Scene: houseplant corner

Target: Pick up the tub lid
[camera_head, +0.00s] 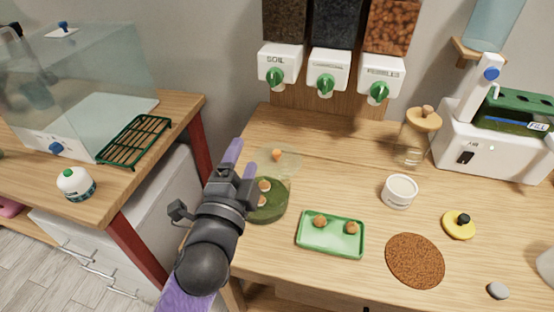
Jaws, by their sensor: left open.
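A clear, see-through lid (291,160) with a small orange knob (277,154) is at the back left of the wooden table. I take it to be the tub lid. It appears just behind a round dark green tub (270,213) with brown lumps inside; whether the two touch is hard to tell. My left gripper (241,162) is open and empty, with its fingers to the left of the lid in the picture. It hides the left part of the tub. My right gripper is not in view.
A green tray (332,252) with two brown lumps, a brown round mat (414,261), a white cup (399,191) and a yellow disc (458,231) lie to the right. Dispensers (330,70) hang above the back. The table behind the tray is clear.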

